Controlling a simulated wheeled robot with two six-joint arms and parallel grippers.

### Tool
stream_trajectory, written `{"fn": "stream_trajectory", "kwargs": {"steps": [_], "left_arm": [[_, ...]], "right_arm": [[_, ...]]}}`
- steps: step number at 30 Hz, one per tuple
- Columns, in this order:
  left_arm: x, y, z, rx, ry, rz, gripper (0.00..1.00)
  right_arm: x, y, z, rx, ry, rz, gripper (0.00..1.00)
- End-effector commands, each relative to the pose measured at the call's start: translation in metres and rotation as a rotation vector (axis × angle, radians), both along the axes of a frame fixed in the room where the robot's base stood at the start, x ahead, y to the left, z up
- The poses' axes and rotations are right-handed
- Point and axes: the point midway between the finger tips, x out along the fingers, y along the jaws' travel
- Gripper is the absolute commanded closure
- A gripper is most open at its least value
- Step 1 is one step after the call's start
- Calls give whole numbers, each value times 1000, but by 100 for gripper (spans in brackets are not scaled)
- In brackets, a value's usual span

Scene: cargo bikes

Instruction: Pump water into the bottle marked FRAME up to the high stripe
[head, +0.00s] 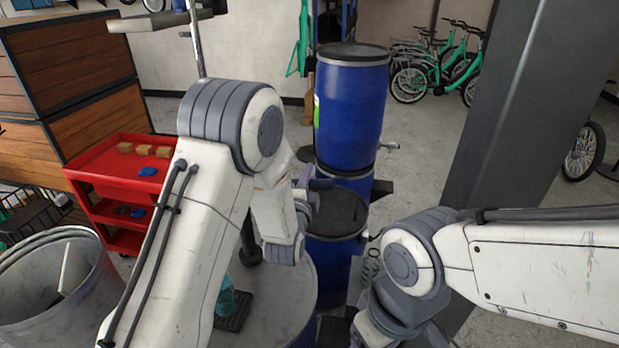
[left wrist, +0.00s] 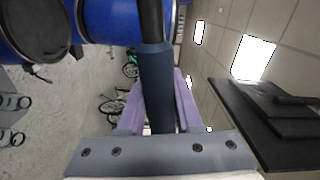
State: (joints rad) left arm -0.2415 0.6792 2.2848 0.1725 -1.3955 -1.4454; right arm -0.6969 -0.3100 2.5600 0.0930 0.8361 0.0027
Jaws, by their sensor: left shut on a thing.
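My left gripper (left wrist: 157,100) is shut around a dark blue-grey handle grip (left wrist: 156,75) on a black bar, with one purple finger on each side. In the head view the left gripper (head: 316,186) is small and partly hidden by its own wrist. A teal bottle (head: 226,297) stands by a dark pad (head: 236,312) on a grey drum top (head: 275,300); my left arm covers part of it. No marking, stripe or water level can be read. A black upright part (head: 249,240) rises from the drum. My right gripper is outside the picture.
Blue drums (head: 349,105) with black lids stand behind my left gripper. A red cart (head: 125,165) with small boxes is at left, by an open grey barrel (head: 60,275). A dark pillar (head: 510,110) stands at right. Green bikes (head: 440,65) are far back.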

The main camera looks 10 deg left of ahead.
Motion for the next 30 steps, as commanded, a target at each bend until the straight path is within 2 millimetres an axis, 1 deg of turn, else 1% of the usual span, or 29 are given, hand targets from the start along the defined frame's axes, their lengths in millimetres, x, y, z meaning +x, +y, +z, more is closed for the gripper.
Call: {"fn": "stream_trajectory", "kwargs": {"steps": [16, 19, 24, 27, 30], "left_arm": [[0, 0, -1, 2, -1, -1, 100], [0, -1, -10, 25, -4, -1, 100], [0, -2, -28, 103, -10, -1, 100], [0, -3, -35, 142, -11, -1, 100], [0, -3, -38, 167, -12, -1, 100]], "right_arm": [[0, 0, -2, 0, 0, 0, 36], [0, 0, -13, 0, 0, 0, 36], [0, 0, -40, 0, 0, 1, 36], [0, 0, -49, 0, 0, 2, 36], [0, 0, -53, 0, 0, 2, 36]]}}
